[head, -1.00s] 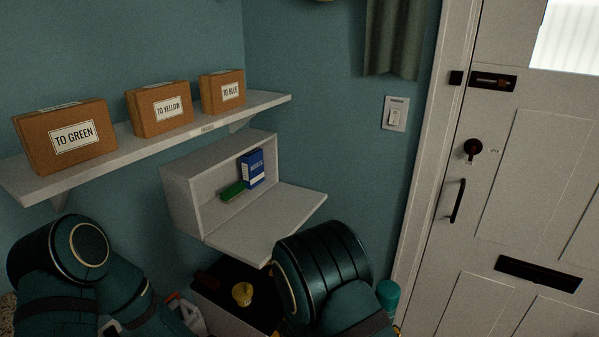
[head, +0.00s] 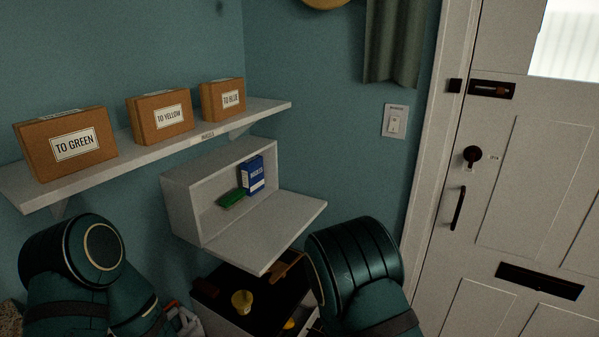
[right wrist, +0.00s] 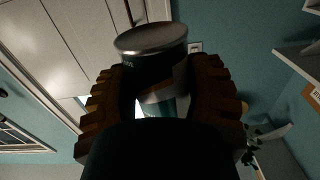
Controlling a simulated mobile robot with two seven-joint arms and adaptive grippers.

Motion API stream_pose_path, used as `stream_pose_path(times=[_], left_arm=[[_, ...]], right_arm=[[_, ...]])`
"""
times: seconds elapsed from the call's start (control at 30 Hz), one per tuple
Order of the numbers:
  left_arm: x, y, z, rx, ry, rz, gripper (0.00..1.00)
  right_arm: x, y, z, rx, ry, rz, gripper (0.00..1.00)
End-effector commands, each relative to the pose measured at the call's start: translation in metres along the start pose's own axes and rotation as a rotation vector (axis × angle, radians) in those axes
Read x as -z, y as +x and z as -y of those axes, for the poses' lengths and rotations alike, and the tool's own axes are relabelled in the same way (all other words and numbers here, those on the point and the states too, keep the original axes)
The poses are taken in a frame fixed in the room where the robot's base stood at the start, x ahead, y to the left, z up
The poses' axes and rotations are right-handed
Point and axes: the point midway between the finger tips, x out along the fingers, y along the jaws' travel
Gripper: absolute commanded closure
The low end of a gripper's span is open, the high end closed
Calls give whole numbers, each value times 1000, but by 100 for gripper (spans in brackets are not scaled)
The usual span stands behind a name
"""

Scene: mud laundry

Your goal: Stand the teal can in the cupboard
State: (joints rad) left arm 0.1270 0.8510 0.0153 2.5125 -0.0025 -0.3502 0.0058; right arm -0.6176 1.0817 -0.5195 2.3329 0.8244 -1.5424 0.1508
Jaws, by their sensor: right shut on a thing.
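The can (right wrist: 152,40) shows in the right wrist view with a silver lid, a dark shaded side and a teal patch lower down. My right gripper (right wrist: 160,78) is shut on it, its ridged brown fingers on either side. The white cupboard (head: 182,208) is open in the head view, its front flap (head: 265,240) folded down flat. A blue box (head: 252,175) stands inside, and a green block (head: 231,199) lies to its left. The can cannot be made out in the head view. My left gripper is out of view; only my left arm shows.
A shelf (head: 207,138) above the cupboard bears three labelled cardboard boxes, including the TO BLUE box (head: 222,100). Below the flap is a dark open space with a yellow object (head: 242,302). The flap is bare. A white door (head: 530,190) stands at right.

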Motion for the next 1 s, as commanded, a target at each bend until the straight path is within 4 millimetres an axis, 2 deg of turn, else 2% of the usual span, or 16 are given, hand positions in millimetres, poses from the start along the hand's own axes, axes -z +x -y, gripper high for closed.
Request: stream_pose_path(times=[0.2, 0.5, 1.0], left_arm=[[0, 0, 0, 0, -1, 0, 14], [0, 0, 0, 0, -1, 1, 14], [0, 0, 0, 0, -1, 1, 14]], right_arm=[[-2, 7, 4, 214, -3, 1, 90], [-11, -1, 9, 453, -2, 1, 90], [-12, -4, 10, 511, 2, -4, 90]])
